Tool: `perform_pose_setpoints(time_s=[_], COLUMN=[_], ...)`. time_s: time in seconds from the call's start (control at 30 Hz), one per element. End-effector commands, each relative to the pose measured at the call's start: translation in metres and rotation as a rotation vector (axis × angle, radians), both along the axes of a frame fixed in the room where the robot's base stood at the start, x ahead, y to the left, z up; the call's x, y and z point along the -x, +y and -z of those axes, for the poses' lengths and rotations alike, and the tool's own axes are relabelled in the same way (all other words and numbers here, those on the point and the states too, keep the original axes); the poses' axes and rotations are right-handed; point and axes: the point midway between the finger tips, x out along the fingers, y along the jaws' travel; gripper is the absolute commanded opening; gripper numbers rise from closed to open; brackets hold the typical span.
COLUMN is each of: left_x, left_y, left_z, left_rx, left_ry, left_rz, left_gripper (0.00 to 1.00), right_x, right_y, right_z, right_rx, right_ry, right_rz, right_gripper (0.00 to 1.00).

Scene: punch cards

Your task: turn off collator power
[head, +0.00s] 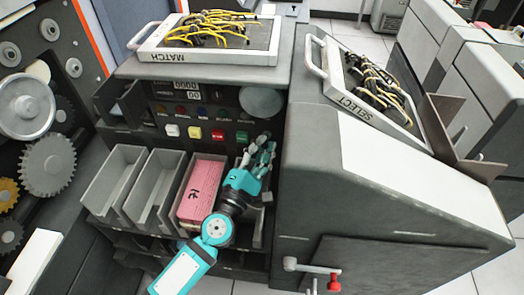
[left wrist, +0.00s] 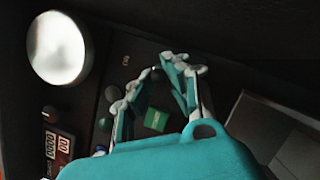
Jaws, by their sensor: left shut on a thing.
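The collator's dark front panel (head: 225,113) carries white, yellow, red and green buttons and a row of small lamps. My left gripper (head: 263,143) reaches up to the panel's right end, just right of the green button (head: 241,136). In the left wrist view its fingertips (left wrist: 174,68) are drawn together at the panel around a small dark part (left wrist: 157,74), largely hidden, perhaps the power switch. The green button (left wrist: 156,119) shows lit-coloured between the fingers, apart from the tips. The switch's position cannot be told. My right gripper is not in view.
Grey bins (head: 113,178) stand below the panel; one holds pink cards (head: 201,190). A pale round disc (head: 261,101) is above the gripper. The MATCH board (head: 160,57) and SELECT board (head: 375,118) lie on top. A sloped housing (head: 310,175) stands close at right.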

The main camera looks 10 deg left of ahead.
Motion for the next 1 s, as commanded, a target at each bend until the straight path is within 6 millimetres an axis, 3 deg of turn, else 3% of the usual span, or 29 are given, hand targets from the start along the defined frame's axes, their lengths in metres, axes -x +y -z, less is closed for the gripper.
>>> perform_pose_setpoints(time_s=[0.13,0.17,0.33,0.67,0.77,1.0], left_x=[0.001,0.001,0.001,0.004,0.014,0.061], left_y=[-0.001,-0.001,-0.001,0.001,0.004,0.019], left_z=[0.003,0.003,0.002,0.002,0.005,0.016], left_rx=[-0.002,-0.002,-0.001,-0.002,-0.005,-0.007], left_ry=[0.007,0.007,0.005,0.003,0.005,0.006], left_rz=[0.004,0.004,0.003,0.001,0.001,0.003], left_gripper=[0.00,0.12,0.34,0.35,0.35,0.35], right_x=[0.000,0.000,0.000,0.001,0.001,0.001], right_y=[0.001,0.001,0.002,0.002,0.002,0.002], right_z=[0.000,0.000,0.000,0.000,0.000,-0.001], right_rx=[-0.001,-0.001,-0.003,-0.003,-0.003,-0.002], right_ry=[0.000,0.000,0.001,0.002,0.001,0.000], right_rz=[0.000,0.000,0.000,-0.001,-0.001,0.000], right_gripper=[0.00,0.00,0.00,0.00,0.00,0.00])
